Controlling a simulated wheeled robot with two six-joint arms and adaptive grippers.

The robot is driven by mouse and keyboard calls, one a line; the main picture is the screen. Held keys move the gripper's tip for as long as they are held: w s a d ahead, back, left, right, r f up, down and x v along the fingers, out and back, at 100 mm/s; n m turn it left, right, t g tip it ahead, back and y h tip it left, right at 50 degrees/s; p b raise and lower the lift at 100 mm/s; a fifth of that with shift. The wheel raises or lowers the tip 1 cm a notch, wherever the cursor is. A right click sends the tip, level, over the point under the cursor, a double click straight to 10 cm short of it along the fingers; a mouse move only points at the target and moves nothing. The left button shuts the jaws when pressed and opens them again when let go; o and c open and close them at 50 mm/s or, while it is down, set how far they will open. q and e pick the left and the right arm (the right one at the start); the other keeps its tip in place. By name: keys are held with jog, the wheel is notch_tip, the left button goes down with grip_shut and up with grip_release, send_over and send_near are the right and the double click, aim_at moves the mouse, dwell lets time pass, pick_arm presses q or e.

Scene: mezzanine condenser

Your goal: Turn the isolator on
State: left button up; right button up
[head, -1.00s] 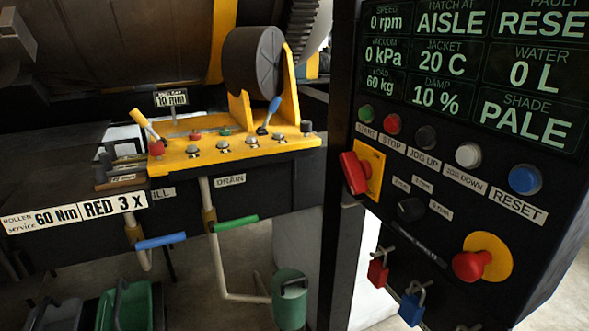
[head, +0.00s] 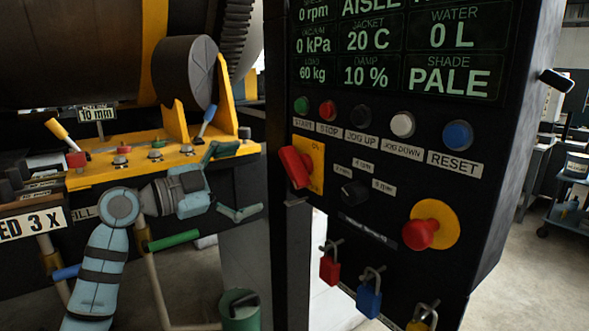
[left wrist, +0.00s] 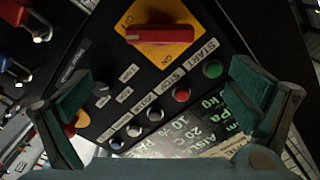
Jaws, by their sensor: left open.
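The isolator is a red rotary handle (head: 295,167) on a yellow plate (head: 317,178) at the left edge of the black control panel. In the head view the handle is tilted, its upper end to the left. My left gripper (head: 248,180) is open and empty, left of the handle and apart from it, with its fingers towards the panel. In the left wrist view the red handle (left wrist: 163,35) lies crosswise at the top, between and beyond the open fingers (left wrist: 160,82). Small lettering on the plate is partly hidden. My right gripper is out of view.
A row of buttons (head: 402,124) sits right of the isolator under a display. A black knob (head: 354,193) and a red emergency stop (head: 420,234) are below. Padlocks (head: 369,297) hang from the lower edge. A yellow valve shelf (head: 132,167) stands at left.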

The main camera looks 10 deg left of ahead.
aim_at(289, 167)
pick_arm(q)
jog(key=p+x, duration=0.2)
jog(key=x, duration=1)
jog(key=shift+w, duration=0.15)
jog(key=shift+w+d+f, duration=0.1)
jog(key=shift+w+d, duration=0.05)
jog(key=shift+w, duration=0.05)
jog(key=shift+c, duration=0.2)
jog(key=c, duration=1)
jog(key=shift+c, duration=0.2)
